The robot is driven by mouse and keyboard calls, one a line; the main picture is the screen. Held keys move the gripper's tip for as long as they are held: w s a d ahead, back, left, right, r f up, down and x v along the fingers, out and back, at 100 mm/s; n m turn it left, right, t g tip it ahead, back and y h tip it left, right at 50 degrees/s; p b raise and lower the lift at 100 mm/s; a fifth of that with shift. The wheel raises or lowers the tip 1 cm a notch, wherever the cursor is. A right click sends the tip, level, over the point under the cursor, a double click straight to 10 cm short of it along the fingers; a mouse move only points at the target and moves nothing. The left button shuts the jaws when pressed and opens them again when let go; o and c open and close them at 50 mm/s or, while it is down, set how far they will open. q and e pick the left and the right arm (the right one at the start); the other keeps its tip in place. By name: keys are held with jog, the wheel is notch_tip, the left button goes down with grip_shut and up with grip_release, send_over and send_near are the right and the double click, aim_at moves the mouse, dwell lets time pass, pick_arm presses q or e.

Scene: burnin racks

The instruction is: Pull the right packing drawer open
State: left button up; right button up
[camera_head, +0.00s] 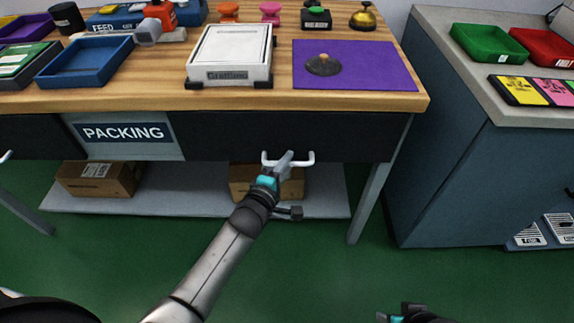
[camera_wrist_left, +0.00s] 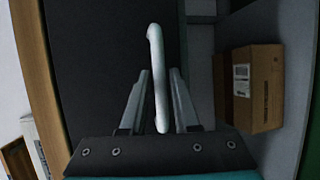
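The right packing drawer (camera_head: 345,135) is a dark front under the wooden bench top, right of the PACKING sign, and looks flush and shut. Its white bar handle (camera_head: 308,160) sticks out near the lower edge. My left gripper (camera_head: 284,160) is at the handle's middle. In the left wrist view, the handle (camera_wrist_left: 156,60) runs between the two fingers of the gripper (camera_wrist_left: 159,100), with a visible gap on each side; the fingers are open around it. My right gripper (camera_head: 408,314) shows only partly at the bottom edge of the head view, and its fingers cannot be made out.
The wooden bench top (camera_head: 150,101) holds a scale (camera_head: 230,55), a purple mat (camera_head: 385,75) and blue tray (camera_head: 85,65). A cardboard box (camera_head: 292,188) sits on the low shelf behind my left arm. A bench leg (camera_head: 366,205) stands at right. Green floor in front is clear.

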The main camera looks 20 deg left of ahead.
pick_arm(q)
jog(key=shift+w, duration=0.1)
grip_shut()
dwell(1.5)
